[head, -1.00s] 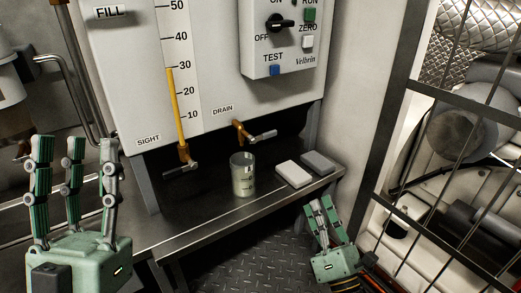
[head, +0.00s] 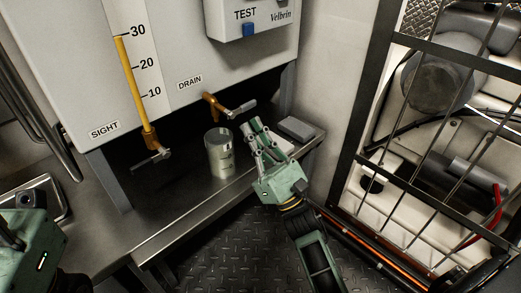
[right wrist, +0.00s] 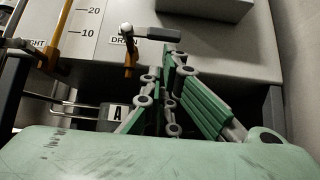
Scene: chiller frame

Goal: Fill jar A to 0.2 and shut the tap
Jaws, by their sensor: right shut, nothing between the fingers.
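Jar A (head: 219,158), a small grey-green cup, stands upright on the steel shelf below the brass drain tap (head: 213,101). Its label A shows in the right wrist view (right wrist: 116,113), partly behind my fingers. The tap's grey lever (head: 243,107) points right; it also shows in the right wrist view (right wrist: 152,34). I cannot see any liquid running from the spout. My right gripper (head: 250,130) is shut and empty, right of the jar and just below the lever, apart from it as far as I can tell. My left gripper (head: 10,238) is cut off at the lower left, its fingers mostly hidden.
The sight gauge's yellow column (head: 130,82) reaches just under 30, with a second tap (head: 150,148) below it. A wire cage (head: 440,120) stands at right.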

